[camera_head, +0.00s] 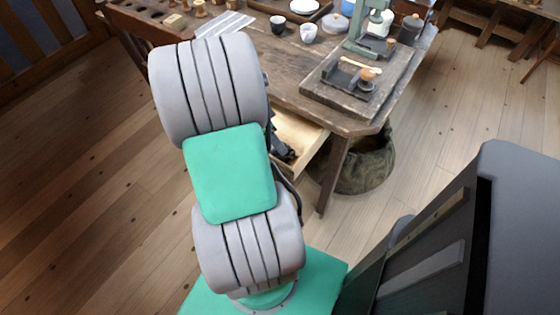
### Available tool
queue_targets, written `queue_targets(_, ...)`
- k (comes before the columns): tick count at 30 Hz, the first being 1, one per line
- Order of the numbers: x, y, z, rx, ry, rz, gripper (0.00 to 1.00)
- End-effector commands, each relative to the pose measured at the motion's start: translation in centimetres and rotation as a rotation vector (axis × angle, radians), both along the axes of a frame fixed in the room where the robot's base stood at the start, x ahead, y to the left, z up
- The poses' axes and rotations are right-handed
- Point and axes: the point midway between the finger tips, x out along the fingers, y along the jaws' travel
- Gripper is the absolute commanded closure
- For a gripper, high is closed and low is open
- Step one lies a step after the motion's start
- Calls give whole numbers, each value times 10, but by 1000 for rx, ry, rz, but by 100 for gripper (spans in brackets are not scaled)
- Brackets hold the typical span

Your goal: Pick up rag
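A light cloth with grey stripes, which looks like the rag (224,24), lies flat on the wooden table (290,62) near its front left edge. My grey and green arm rises in front of the table, and its upper part stands just below the cloth in the picture. Dark parts (281,148) show behind the arm's right side, over the open drawer. They may belong to my gripper, but its fingers cannot be made out. Nothing is seen touching the cloth.
A drawer (299,136) stands open at the table's front. White and dark cups (308,33), a tray and small turned pieces stand on the table. A board (335,94) with a tool lies at the right corner. A dark sack (368,168) sits on the floor below.

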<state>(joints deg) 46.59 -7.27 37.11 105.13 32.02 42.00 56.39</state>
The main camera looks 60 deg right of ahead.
Motion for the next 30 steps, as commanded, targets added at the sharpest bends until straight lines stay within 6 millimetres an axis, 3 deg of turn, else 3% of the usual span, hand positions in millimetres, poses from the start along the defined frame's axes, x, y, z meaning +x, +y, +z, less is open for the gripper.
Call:
queue_targets(12,-21,-17,-60,1,0,-4,20)
queue_targets(20,-22,-19,-65,-1,-2,0,20)
queue_targets(30,-22,-19,-65,-1,-2,1,47)
